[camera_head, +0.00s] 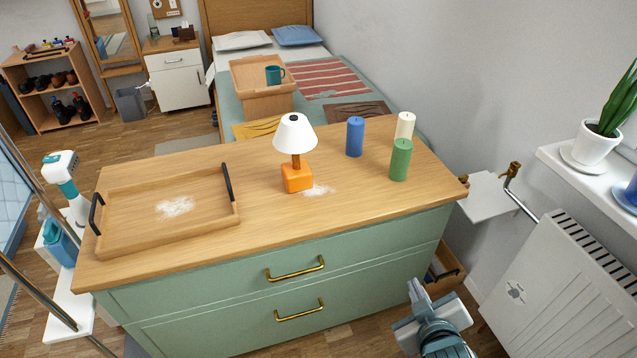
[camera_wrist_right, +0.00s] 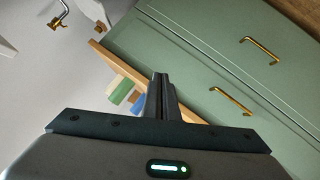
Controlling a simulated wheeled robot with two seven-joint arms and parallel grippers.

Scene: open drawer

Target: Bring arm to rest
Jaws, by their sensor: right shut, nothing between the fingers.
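My right gripper (camera_head: 414,287) is at the lower right in the head view, in front of the right end of the green dresser (camera_head: 240,295). It is shut and empty. My left gripper is not in view.
On the dresser top stand a wooden tray (camera_head: 128,241), an orange lamp (camera_head: 297,178), a blue candle (camera_head: 355,137), a green candle (camera_head: 400,160) and a white candle (camera_head: 405,125). A white radiator (camera_head: 535,290) stands at the right. A small white shelf (camera_head: 488,197) juts from the wall.

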